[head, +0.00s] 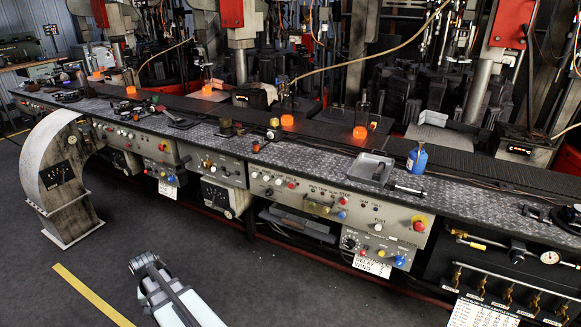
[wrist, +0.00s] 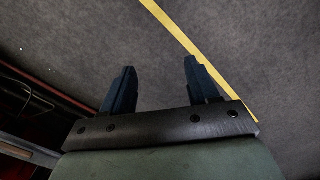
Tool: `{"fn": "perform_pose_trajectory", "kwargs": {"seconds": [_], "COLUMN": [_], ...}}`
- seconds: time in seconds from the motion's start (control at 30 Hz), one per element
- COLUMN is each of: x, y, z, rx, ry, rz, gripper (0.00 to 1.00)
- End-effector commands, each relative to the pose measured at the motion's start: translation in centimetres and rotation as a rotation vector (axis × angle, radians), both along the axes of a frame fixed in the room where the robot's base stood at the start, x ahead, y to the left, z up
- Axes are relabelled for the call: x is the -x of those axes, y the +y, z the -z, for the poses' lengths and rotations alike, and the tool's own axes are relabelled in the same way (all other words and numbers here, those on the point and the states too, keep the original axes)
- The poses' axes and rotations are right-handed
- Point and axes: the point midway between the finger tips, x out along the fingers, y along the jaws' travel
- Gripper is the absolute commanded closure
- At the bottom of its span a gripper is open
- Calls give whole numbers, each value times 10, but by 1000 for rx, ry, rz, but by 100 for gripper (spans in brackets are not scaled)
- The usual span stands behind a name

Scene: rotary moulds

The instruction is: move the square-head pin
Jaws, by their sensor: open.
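I cannot pick out a square-head pin for certain in the head view; the small parts on the bench are too small to tell. A short dark rod-like piece (head: 408,191) lies on the bench beside a shallow grey metal tray (head: 357,167). My gripper (wrist: 158,65) is open in the wrist view, with two dark fingers wide apart and nothing between them. It is over the grey floor, away from the bench top. In the head view part of my arm shows at the bottom, in front of the bench.
The long patterned metal bench (head: 315,155) runs across the head view, with control panels along its front. A blue bottle (head: 417,159) stands right of the tray. Glowing orange pieces (head: 287,121) lie behind, near the machines. The floor around the yellow line (head: 90,294) is clear.

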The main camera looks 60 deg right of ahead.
Motion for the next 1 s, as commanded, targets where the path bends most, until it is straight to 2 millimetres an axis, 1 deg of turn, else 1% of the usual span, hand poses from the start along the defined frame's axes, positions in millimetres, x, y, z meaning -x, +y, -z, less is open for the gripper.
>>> {"fn": "perform_pose_trajectory", "kwargs": {"seconds": [0.03,0.2,0.33,0.47,0.5,0.67,0.7,0.77,1.0], "x": [-6,-12,-12,-8,-5,7,11,17,50], "y": [-19,-73,-116,-159,-172,-224,-238,-257,-334], "z": [-7,-30,-46,-62,-67,-87,-92,-99,-132], "rx": [2,6,9,10,10,12,12,12,14], "ry": [-5,-14,-18,-19,-19,-19,-18,-19,-16], "rz": [50,214,340,465,504,658,697,755,986], "gripper": [40,40,40,40,40,40,40,40,40]}}
